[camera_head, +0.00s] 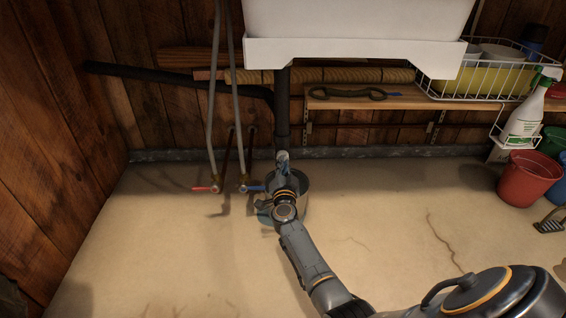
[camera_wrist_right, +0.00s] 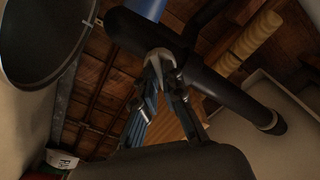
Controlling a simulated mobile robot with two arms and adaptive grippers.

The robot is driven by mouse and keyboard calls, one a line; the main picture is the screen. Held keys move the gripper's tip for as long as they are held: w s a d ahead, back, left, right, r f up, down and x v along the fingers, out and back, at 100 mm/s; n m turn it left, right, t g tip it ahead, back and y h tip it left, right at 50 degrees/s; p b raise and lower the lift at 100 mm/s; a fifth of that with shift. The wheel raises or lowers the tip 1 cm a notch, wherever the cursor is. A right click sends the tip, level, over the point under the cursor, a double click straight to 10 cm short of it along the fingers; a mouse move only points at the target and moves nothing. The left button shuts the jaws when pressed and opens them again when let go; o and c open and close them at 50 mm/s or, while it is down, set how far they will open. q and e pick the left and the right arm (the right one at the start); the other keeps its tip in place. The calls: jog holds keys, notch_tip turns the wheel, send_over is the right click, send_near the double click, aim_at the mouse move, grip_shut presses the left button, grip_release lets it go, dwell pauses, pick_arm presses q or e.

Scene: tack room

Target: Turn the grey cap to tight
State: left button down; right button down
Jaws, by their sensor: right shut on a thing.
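The grey cap (camera_wrist_right: 160,56) shows in the right wrist view as a pale grey piece against the black drain pipe (camera_wrist_right: 206,65). My right gripper (camera_wrist_right: 162,70) is shut on the cap, with one finger on each side of it. Its turn cannot be read. In the head view my right gripper (camera_head: 283,166) is at the lower end of the black drain pipe (camera_head: 282,112) under the white sink (camera_head: 350,54), and the cap cannot be made out there. My left gripper is in neither view.
A grey-blue bucket (camera_head: 300,207) stands on the floor below my right gripper, partly hidden by my arm. Just left are a red-handled valve (camera_head: 205,189) and a blue-handled valve (camera_head: 252,188). The middle floor is clear.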

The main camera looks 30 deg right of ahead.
jog(key=m, duration=0.9)
jog(key=shift+m, duration=0.4)
dwell(0.4)
jog(key=c, duration=1.5)
grip_release()
jog(key=shift+o, duration=0.2)
